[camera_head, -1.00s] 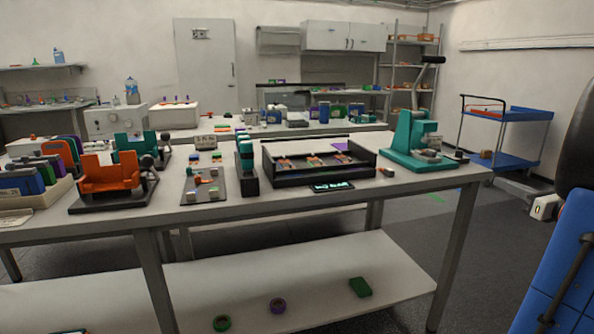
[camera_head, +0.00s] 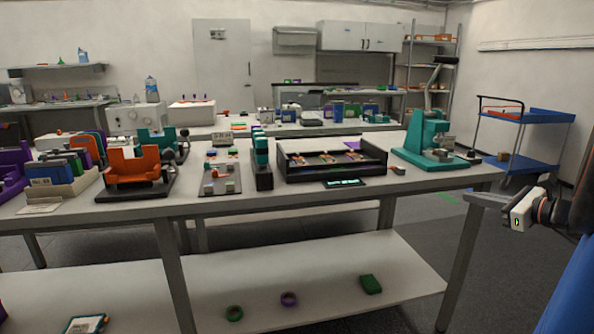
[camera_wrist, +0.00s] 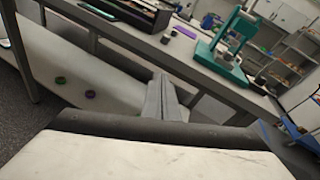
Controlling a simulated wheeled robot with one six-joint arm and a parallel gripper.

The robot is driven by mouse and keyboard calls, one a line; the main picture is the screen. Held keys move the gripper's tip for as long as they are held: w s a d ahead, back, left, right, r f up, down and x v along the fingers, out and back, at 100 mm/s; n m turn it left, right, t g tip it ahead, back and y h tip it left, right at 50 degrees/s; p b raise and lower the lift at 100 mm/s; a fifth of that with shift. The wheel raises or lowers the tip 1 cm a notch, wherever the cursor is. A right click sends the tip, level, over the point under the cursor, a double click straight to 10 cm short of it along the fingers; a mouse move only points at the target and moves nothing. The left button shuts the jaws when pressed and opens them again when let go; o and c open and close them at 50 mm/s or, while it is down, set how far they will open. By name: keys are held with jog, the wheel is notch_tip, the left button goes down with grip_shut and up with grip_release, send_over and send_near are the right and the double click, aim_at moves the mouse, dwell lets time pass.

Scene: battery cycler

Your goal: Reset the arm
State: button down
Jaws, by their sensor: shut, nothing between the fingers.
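My gripper (camera_head: 470,198) is at the right of the head view, beside the right end of the workbench.
The workbench (camera_head: 330,200) carries an orange holder (camera_head: 138,170), a black tray (camera_head: 365,168) and several small fixtures. Its lower shelf (camera_head: 400,265) holds two rolls and a green block (camera_head: 371,284). A blue cart (camera_head: 515,160) stands at the back right.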

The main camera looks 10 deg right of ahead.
jog(key=s+a+f+n+g, duration=0.3)
jog(key=a+n, duration=0.1)
jog(key=a, duration=0.4)
jog(key=s+a+f+n+g+y, duration=0.15)
jog(key=a+n, duration=0.25)
jog(key=a, duration=0.4)
jog(key=s+a+f+n+g, duration=0.3)
jog(key=a+n+g, duration=0.1)
jog(key=a, duration=0.4)
jog(key=s+a+f+n+h, duration=0.2)
jog(key=s+f+n+h, duration=0.1)
jog(key=s+n, duration=0.5)
jog(key=s+a+f+n+g+h, duration=0.1)
jog(key=s+a+f+n+h, duration=0.1)
jog(key=s+n, duration=0.6)
notch_tip(320, 180, down, 2)
jog(key=shift+a+n+h, duration=0.15)
jog(key=shift+n+h, duration=0.45)
jog(key=shift+h, duration=0.15)
jog(key=shift+g, duration=0.25)
